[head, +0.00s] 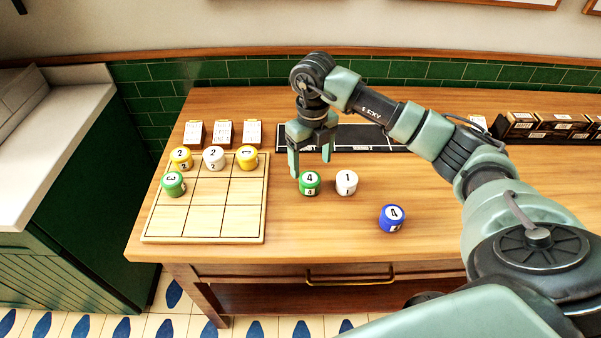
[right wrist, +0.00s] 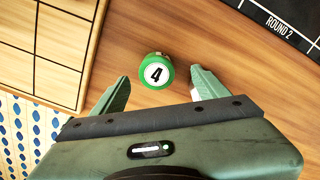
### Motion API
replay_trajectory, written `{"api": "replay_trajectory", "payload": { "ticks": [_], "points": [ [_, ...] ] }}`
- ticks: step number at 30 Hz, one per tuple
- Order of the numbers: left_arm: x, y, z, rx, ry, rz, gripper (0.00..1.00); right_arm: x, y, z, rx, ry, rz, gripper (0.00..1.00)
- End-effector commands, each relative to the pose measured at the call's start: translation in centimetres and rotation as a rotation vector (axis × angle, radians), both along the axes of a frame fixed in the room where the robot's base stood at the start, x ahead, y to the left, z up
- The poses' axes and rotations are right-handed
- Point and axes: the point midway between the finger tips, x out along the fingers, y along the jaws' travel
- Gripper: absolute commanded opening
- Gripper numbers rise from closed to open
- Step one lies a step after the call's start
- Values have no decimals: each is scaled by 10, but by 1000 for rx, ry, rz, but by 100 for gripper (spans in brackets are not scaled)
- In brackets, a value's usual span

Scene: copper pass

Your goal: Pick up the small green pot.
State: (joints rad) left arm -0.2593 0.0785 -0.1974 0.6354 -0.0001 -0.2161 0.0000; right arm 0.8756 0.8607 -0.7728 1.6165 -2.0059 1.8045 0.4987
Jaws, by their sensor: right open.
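A small green pot (head: 309,184) with a white lid disc marked 4 stands upright on the wooden table, right of the grid board. It also shows in the right wrist view (right wrist: 156,72), ahead of and between the fingertips. My right gripper (head: 310,168) is open and empty, pointing down just above and behind this pot. In the right wrist view both fingers of the gripper (right wrist: 160,78) are apart, one on each side of the pot. A second green pot (head: 173,184), marked 3, sits on the board. My left gripper is not in view.
A white pot (head: 347,182) marked 1 stands close right of the green pot; a blue pot (head: 392,218) is farther right. The grid board (head: 205,225) holds several pots. A black strip (head: 370,133) and card boxes (head: 252,132) lie behind. The table's front middle is clear.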

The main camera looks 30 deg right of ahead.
Motion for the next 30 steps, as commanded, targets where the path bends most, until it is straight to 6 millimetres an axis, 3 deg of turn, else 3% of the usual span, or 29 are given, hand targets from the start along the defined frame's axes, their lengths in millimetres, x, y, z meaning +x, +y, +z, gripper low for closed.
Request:
{"api": "replay_trajectory", "payload": {
  "ticks": [6,9,12,15,19,23,30],
  "points": [
    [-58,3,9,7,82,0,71,0,3,-23,2,4,1,75],
    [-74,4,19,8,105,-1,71,3,5,-38,4,5,2,75],
    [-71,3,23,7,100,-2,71,4,6,-54,4,3,1,75],
    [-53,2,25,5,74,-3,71,4,6,-64,4,2,2,75],
    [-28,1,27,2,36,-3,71,4,5,-68,3,-1,3,75],
    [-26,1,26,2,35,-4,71,4,5,-68,3,-1,3,75],
    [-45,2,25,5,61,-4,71,4,6,-68,3,-1,3,11]
  ]
}}
